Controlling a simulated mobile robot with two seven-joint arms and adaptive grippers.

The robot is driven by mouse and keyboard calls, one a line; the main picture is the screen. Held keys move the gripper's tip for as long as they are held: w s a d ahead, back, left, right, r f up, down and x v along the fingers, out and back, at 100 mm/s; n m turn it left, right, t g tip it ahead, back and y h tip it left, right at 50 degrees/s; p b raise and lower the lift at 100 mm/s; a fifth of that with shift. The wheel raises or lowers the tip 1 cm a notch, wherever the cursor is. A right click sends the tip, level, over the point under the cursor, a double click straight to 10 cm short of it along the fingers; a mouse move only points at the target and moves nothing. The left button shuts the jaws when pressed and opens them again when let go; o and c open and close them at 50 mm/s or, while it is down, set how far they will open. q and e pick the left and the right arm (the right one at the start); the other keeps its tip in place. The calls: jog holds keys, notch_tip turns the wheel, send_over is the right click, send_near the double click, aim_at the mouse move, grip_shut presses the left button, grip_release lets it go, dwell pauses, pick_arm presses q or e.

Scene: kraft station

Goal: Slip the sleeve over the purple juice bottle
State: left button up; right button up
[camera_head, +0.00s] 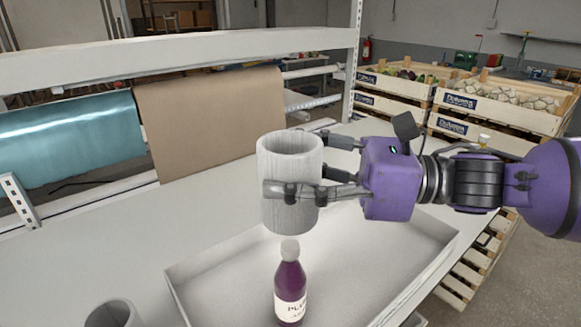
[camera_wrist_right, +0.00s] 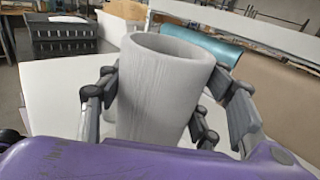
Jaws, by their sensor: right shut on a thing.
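A grey-white hollow sleeve (camera_head: 288,172) is held upright in my right gripper (camera_head: 292,192), whose fingers are shut around its sides. In the head view the sleeve appears just above the purple juice bottle (camera_head: 290,290), with its lower edge close to the bottle's white cap. The bottle stands upright in a shallow white tray (camera_head: 400,262) and has a pale label. The right wrist view shows the sleeve (camera_wrist_right: 165,85) between the fingers, its open top facing up. The bottle is not seen there. My left gripper is not in view.
A second grey hollow cylinder (camera_head: 112,315) stands at the lower left, cut off by the frame. Rolls of teal film (camera_head: 70,140) and brown paper (camera_head: 210,120) hang behind the white table (camera_head: 90,255). Wooden produce crates (camera_head: 500,105) stand at the back right.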

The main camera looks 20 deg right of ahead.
aim_at(302, 268)
notch_tip(302, 268, down, 5)
jog(key=shift+r+b, duration=0.2)
jog(key=shift+b, duration=0.55)
jog(key=shift+w+f, duration=0.1)
jog(key=shift+f, duration=0.15)
jog(key=shift+f+b, duration=0.6)
jog(key=shift+f, duration=0.6)
jog(key=shift+f+b, duration=0.5)
jog(key=shift+f, duration=0.65)
jog(key=shift+f+b, duration=0.65)
jog(key=shift+f, duration=0.8)
jog(key=shift+f+b, duration=1.2)
jog(key=shift+f, duration=1.15)
jog(key=shift+f+b, duration=0.5)
jog(key=shift+f, duration=0.35)
jog(key=shift+f+b, duration=0.85)
jog(key=shift+f, duration=0.6)
pick_arm(q)
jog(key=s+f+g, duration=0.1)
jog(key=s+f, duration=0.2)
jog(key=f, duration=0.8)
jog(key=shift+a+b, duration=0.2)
jog(key=shift+b, duration=0.15)
pick_arm(e)
jog(key=shift+f, duration=0.55)
